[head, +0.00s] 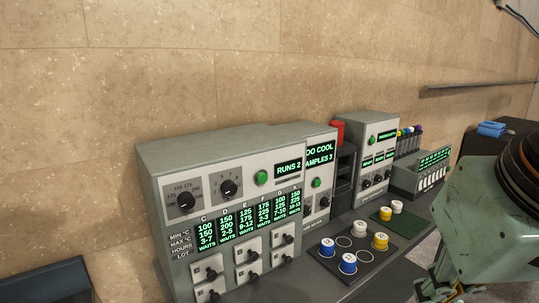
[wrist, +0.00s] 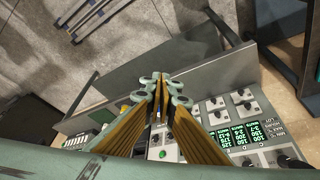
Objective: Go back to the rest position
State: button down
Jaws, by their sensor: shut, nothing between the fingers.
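My gripper (wrist: 160,88) shows in the wrist view with its fingers together, shut and empty. It is in the air over the grey front panel of the large machine and the bench. The large grey machine (head: 222,147) stands on the bench at the middle, with dials, green displays and several switches. Its switches (wrist: 243,97) also show in the wrist view at the right.
A dark tray (head: 327,262) with blue, yellow and white capped pieces lies on the bench near my arm. A green mat (head: 384,216) lies behind it. A second grey machine (head: 364,130) and a rack unit (head: 420,172) stand farther right. Floor shows beyond the bench.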

jog(key=shift+n, duration=0.3)
jog(key=s, duration=0.2)
jog(key=s+a, duration=0.1)
jog(key=shift+s+a+f, duration=0.15)
jog(key=shift+s+a, duration=0.05)
jog(key=shift+s, duration=0.2)
dwell(0.3)
